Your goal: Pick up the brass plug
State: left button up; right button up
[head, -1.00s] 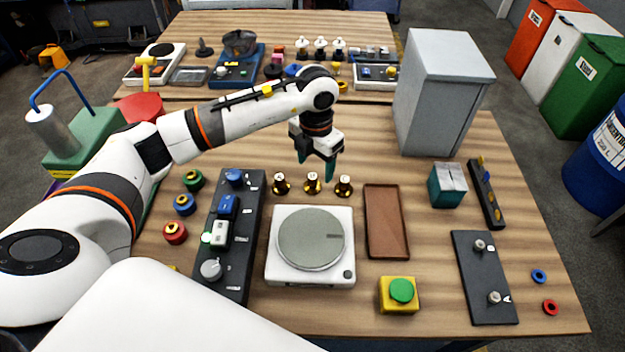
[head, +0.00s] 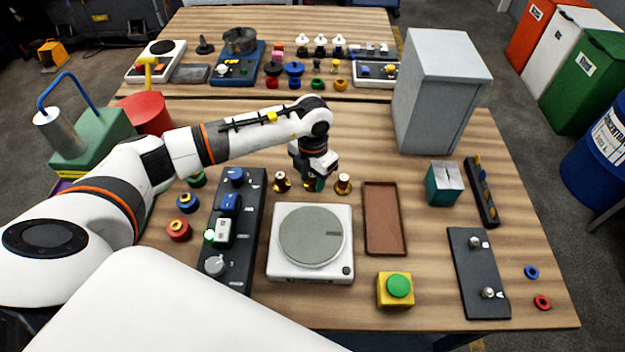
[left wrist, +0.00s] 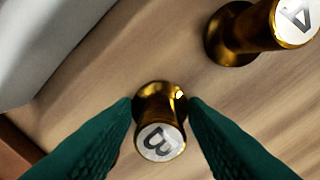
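Three brass plugs stand in a row behind the white scale. The middle plug, marked B in the left wrist view (left wrist: 160,140), is mostly hidden in the head view by my left gripper (head: 314,183). That gripper points down over it. In the left wrist view its two green fingers (left wrist: 160,110) stand on either side of plug B, with narrow gaps. The left plug (head: 281,182) stands upright; a plug marked A shows in the left wrist view (left wrist: 255,30). The right plug (head: 343,184) is also upright. My right gripper is out of view.
The scale (head: 340,270) stands just in front of the plugs, and a brown tray (head: 385,220) lies to its right. A dark control panel (head: 235,260) is at left. A grey cabinet (head: 435,95) stands at the back right.

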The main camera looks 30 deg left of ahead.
pick_arm(q)
jog(key=shift+c, duration=1.3)
jog(key=shift+r, duration=0.15)
notch_tip(320, 180, up, 9)
jog(key=shift+r+b, duration=0.1)
jog(key=shift+b, duration=1.15)
jog(key=shift+r, duration=0.3)
